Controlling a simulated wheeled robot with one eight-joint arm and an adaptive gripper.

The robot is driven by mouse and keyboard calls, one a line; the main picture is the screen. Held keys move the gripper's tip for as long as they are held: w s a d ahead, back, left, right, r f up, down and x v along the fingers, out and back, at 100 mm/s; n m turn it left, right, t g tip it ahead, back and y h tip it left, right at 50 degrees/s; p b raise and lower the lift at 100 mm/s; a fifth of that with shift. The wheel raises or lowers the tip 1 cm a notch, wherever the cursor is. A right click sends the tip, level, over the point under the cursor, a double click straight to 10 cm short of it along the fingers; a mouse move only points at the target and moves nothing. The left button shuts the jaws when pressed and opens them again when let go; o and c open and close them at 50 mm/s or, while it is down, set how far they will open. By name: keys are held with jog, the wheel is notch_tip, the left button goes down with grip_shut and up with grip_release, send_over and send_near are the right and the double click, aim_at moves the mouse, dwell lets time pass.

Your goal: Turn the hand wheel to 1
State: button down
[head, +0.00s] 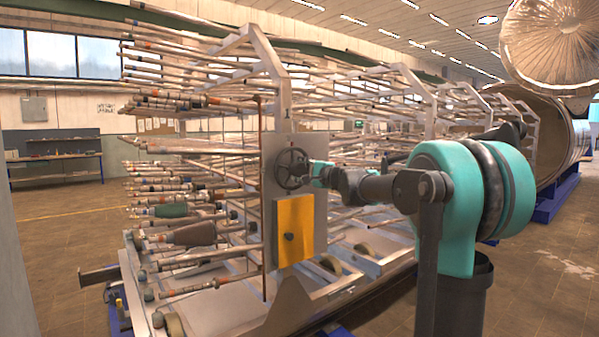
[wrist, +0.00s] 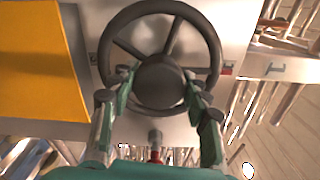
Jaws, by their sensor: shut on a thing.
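The hand wheel (head: 291,168) is a dark spoked wheel on a grey metal panel (head: 308,148), mounted above a yellow-orange plate. In the wrist view the wheel (wrist: 114,28) fills the upper middle, with its round hub between my fingers. My gripper (head: 312,172) reaches the wheel from the right in the head view. In the wrist view my gripper's two teal-and-grey fingers (wrist: 160,88) are on either side of the hub and shut on it. A small dark mark like a 1 shows on the panel above the wheel. A red mark (wrist: 227,71) shows beside the rim.
A rack of many rods (head: 190,105) stands left of and behind the panel. A large cylindrical chamber (head: 560,140) is at the right. Floor is open at far left.

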jog(key=shift+m, duration=0.3)
jog(key=c, duration=0.7)
grip_release()
jog(key=shift+c, duration=0.2)
jog(key=shift+s+d, duration=0.1)
jog(key=v, duration=1.2)
jog(key=shift+f, duration=0.1)
